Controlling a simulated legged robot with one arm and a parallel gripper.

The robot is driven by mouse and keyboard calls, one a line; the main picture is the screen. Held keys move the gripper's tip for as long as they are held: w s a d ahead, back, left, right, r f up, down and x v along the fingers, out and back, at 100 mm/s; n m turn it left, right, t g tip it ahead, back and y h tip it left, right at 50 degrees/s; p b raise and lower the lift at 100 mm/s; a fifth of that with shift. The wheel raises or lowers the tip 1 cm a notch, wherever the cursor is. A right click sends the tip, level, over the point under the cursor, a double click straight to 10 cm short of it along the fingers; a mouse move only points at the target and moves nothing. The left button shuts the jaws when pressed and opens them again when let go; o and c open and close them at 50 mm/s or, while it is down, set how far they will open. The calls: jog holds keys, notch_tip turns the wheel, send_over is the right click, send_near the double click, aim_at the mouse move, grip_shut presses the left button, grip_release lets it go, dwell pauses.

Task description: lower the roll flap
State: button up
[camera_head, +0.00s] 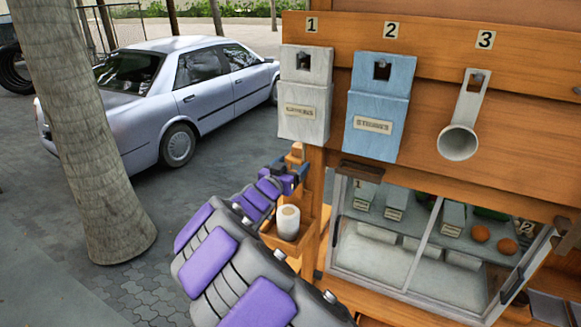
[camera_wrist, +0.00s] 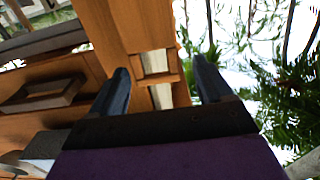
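A white roll (camera_head: 288,222) stands upright in a small open wooden holder (camera_head: 283,242) on the left side of the wooden stall. My gripper (camera_head: 296,172) is just above it, beside the stall's left corner post. A small wooden piece (camera_head: 297,149) shows at the gripper's tip; I cannot tell whether it is the roll flap. In the wrist view my gripper (camera_wrist: 160,80) is open, its two dark fingers well apart. Between and beyond them is a wooden frame with a crossbar (camera_wrist: 160,79) and pale patches behind it. I see no contact, and the flap is not clearly identifiable.
A grey box (camera_head: 306,95), a blue box (camera_head: 380,108) and a grey scoop (camera_head: 459,140) hang on the stall's front. Below is a glass display case (camera_head: 385,245). A tree trunk (camera_head: 85,130) and a parked silver car (camera_head: 185,100) are at left. Paving between is clear.

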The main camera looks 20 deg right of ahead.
jog(key=shift+s+r, duration=0.1)
jog(key=shift+r, duration=0.05)
jog(key=shift+a, duration=0.15)
jog(key=b+v, duration=0.1)
jog(key=v, duration=1.6)
jog(key=shift+s+a, duration=0.1)
